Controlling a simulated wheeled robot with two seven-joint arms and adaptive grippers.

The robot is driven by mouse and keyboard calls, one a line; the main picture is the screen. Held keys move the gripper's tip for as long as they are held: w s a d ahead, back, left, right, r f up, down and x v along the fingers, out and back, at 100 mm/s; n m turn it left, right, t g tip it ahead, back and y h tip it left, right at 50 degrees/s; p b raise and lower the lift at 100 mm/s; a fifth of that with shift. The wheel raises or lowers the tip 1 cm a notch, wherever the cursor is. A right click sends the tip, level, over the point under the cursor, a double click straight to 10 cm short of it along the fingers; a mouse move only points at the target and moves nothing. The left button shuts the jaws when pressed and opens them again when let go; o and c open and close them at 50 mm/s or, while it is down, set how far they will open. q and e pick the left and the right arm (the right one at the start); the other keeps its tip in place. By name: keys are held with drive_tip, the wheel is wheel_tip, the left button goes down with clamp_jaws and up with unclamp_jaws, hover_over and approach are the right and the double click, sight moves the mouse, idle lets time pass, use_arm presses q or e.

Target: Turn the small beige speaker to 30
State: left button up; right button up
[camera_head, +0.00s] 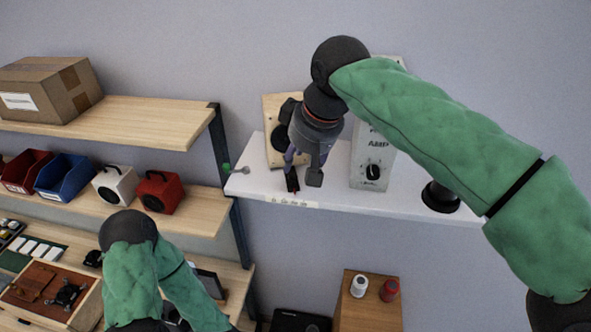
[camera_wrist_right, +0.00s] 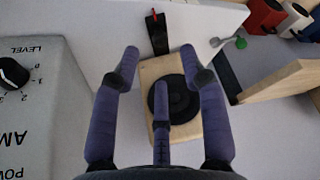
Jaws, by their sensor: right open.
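The beige speaker (camera_head: 271,107) stands on the white shelf, partly hidden behind my right gripper (camera_head: 303,170) in the head view. In the right wrist view the speaker (camera_wrist_right: 153,71) shows its round black cone between my open fingers. A black bar with a red tip (camera_wrist_right: 158,34) sticks out from its front edge; whether they are joined is unclear. The bar also shows in the head view (camera_head: 292,180), near a pale strip with small marks (camera_head: 291,203) on the shelf edge. My right gripper is open and empty, over the speaker; contact cannot be told. My left gripper is out of view.
The white AMP box (camera_head: 371,160) with a black knob stands right of the speaker. A round black object (camera_head: 440,197) is farther right on the white shelf (camera_head: 420,213). White and red speakers (camera_head: 158,191) stand on the wooden shelf to the left. A green-knobbed lever (camera_head: 228,168) is at the shelf's left end.

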sight(294, 176)
drive_tip(key=x, duration=0.4)
drive_tip(key=shift+w+f, duration=0.2)
drive_tip(key=shift+w, duration=0.15)
drive_tip(key=shift+a+f, duration=0.15)
drive_tip(key=shift+f, duration=0.35)
drive_tip(key=shift+w+f, duration=0.2)
drive_tip(key=shift+f, duration=0.1)
drive_tip(key=shift+s, duration=0.1)
clamp_jaws()
